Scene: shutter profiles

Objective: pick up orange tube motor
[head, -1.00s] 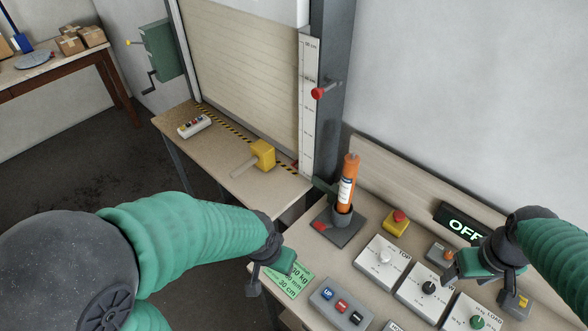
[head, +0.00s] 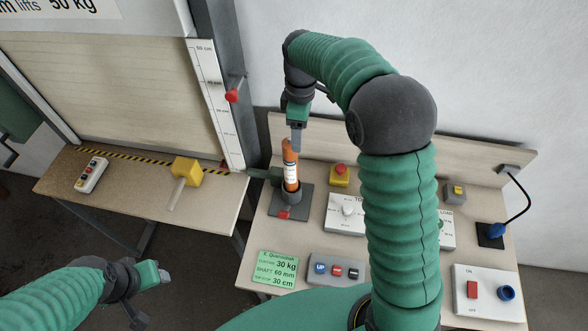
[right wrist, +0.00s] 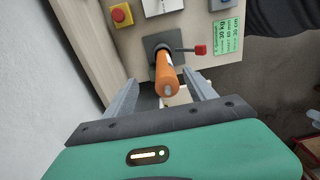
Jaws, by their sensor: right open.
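The orange tube motor (head: 291,166) stands upright in a dark holder (head: 291,197) on a grey base plate with a red lever. It also shows in the right wrist view (right wrist: 166,76), its end towards the camera. My right gripper (head: 296,146) is above the motor, pointing down. In the right wrist view its two fingers (right wrist: 163,96) are apart on either side of the motor's upper end, with gaps showing. My left gripper (head: 155,278) is at the lower left, away from the motor, and its jaw opening is not clear.
A yellow emergency-stop box (head: 340,177) with a red button stands right of the holder. Control boxes, a button panel (head: 335,271) and a green label card (head: 275,268) lie in front. A yellow block with a handle (head: 186,171) is on the left table. A shutter post stands behind left.

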